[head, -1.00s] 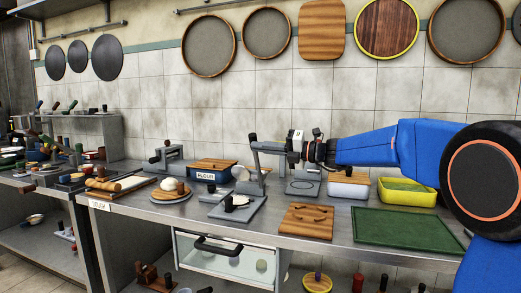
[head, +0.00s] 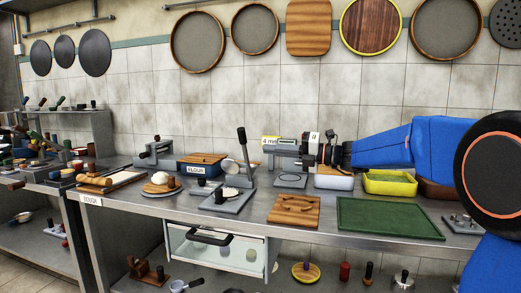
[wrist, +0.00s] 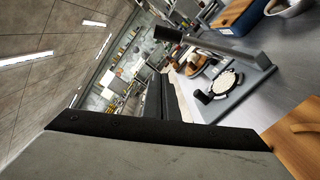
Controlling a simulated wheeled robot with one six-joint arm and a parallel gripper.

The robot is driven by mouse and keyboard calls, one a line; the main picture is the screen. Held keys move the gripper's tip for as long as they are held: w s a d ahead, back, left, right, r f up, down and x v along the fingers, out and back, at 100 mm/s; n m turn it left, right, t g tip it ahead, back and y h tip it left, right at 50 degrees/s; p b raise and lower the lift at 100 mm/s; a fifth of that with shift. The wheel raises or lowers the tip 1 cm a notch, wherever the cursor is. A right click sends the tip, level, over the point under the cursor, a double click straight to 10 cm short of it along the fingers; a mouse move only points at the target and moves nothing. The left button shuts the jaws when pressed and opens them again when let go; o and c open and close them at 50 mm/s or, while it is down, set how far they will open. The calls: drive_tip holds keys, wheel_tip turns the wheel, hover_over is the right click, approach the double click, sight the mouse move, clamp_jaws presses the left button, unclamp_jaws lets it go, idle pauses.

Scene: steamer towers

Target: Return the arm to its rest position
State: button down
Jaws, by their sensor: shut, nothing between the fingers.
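My arm reaches in from the right in the head view, with the blue links level above the steel counter. My gripper (head: 308,160) is at its left end, pointing left, shut and empty. It is in front of or beside a grey stand with a "4 mm" sign (head: 271,141); whether they touch cannot be told. In the wrist view the dark fingers (wrist: 165,98) are together with nothing between them. A grey press with a raised dark lever (head: 242,150) stands left of the gripper. The press also shows in the wrist view (wrist: 250,75), with a pale round disc on its base.
The steel counter (head: 150,208) carries a FLOUR box (head: 197,170), a wooden board (head: 294,210), a green mat (head: 388,218) and a yellow bin (head: 390,187). A white container (head: 334,183) sits below the arm. Pans and boards hang on the wall behind.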

drive_tip(key=s+d+f+n+g+h, duration=0.2)
drive_tip(key=s+f+n+h, duration=0.2)
drive_tip(key=s+f+n, duration=0.6)
drive_tip(key=s+d+f+n+g+h, duration=0.1)
drive_tip(key=s+f+n+h, duration=0.4)
drive_tip(key=s, duration=1)
drive_tip(key=s+d+f+n+t+h, duration=0.1)
drive_tip(key=s+d+f+n+h, duration=0.6)
drive_tip(key=s+d+f+n, duration=0.8)
drive_tip(key=s+d+n, duration=0.1)
drive_tip(key=s+n, duration=0.1)
drive_tip(key=n, duration=0.2)
drive_tip(key=shift+s+f+h, duration=0.25)
drive_tip(key=shift+f+h, duration=0.15)
